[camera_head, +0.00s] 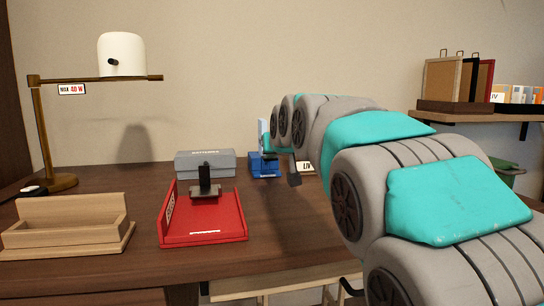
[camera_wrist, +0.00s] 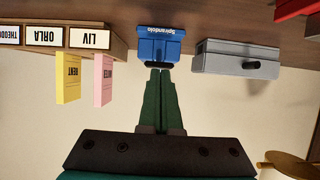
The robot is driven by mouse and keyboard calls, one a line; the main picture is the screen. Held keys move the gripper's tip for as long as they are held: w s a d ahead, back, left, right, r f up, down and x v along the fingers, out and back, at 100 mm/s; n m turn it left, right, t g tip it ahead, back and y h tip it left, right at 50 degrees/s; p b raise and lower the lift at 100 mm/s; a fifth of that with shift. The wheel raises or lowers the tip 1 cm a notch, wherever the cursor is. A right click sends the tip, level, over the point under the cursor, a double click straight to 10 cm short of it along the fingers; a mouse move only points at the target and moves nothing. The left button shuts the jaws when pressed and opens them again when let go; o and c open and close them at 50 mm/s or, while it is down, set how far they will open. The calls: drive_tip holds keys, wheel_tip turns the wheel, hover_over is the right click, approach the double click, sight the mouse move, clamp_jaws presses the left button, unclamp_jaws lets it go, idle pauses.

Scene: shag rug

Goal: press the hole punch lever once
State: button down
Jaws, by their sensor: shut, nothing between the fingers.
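A small blue desk device (camera_head: 264,167), apparently the hole punch, stands near the back of the desk. In the wrist view, which is upside down, the blue device (camera_wrist: 161,43) shows white lettering and dark parts on its near edge. My gripper (camera_wrist: 160,71) is shut and empty, its green fingers side by side. The fingertips overlap the dark edge of the device in that view; I cannot tell whether they touch it. In the head view my gripper (camera_head: 269,151) is small and partly hidden by my arm. The lever's position is not clear.
A grey box (camera_head: 206,161) stands left of the blue device, with a red tray (camera_head: 203,238) in front of it. A wooden holder (camera_head: 66,238) and a lamp (camera_head: 41,130) are at the left. A name-labelled block (camera_wrist: 95,38) stands beside the device.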

drive_tip(key=s+d+r+p, duration=0.1)
drive_tip(key=s+d+r, duration=0.1)
drive_tip(key=s+r, duration=0.6)
drive_tip(key=shift+s+d+p, duration=0.25)
drive_tip(key=shift+s+p, duration=0.05)
drive_tip(key=shift+p, duration=0.05)
drive_tip(key=shift+r, duration=0.1)
